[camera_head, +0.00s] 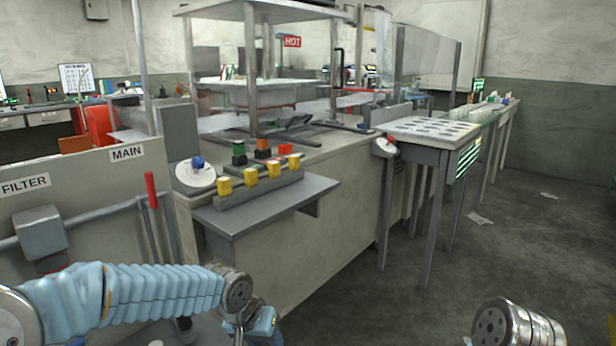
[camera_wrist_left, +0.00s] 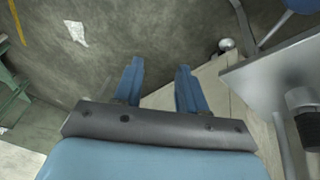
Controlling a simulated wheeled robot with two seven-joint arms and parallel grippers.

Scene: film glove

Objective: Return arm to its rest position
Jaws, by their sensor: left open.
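My left arm, in a blue ribbed sleeve, comes in from the left in the head view, low in front of the filter panel. Its gripper (camera_head: 258,325) is at the bottom edge, partly cut off. In the left wrist view the two blue fingers (camera_wrist_left: 158,72) stand apart with nothing between them; the grey floor and a pale machine side lie beyond. A metal part of my right arm shows at the bottom right of the head view, but its gripper is out of sight.
A grey shelf (camera_head: 310,190) with yellow-capped switches juts from the machine (camera_head: 340,165), to the right of my left arm. A red-handled lever (camera_head: 151,190) stands by the filter panel (camera_head: 85,190). A perforated table (camera_head: 428,131) is farther right. Open floor (camera_head: 480,260) lies at right, with paper scraps.

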